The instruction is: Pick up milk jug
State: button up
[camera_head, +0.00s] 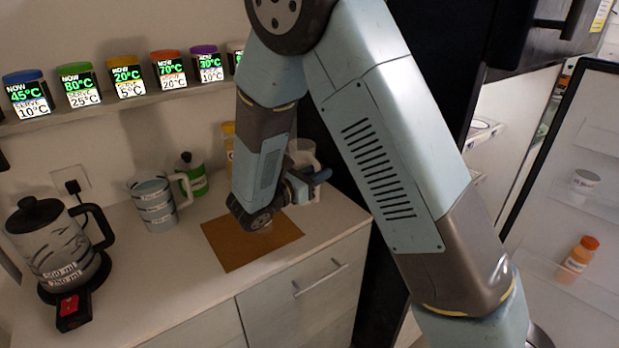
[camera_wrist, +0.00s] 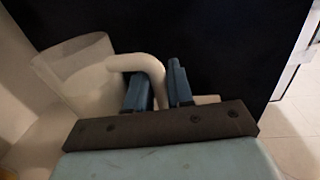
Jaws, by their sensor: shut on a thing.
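The milk jug (camera_wrist: 75,72) is a white, open-topped vessel with a thick curved handle, at the left of the wrist view. My gripper (camera_wrist: 158,88) has its two blue fingers on either side of the handle and is shut on it. In the head view, my gripper (camera_head: 318,176) is at the counter's right end, mostly behind my arm. The jug (camera_head: 302,152) shows only in part there, behind my wrist. I cannot tell whether its base touches the counter.
A brown board (camera_head: 230,247) lies on the counter below my wrist. A measuring jug (camera_head: 155,205), a green jar (camera_head: 193,178) and a kettle (camera_head: 55,245) stand to the left. The open fridge door (camera_head: 590,150) is at the right.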

grip_shut()
dwell(0.8)
jog(key=shift+r, duration=0.2)
dwell(0.3)
jog(key=shift+r, duration=1.5)
jog(key=s+d+r, duration=0.9)
jog(key=d, duration=0.1)
jog(key=shift+d+r, duration=0.2)
jog(key=shift+r, duration=0.05)
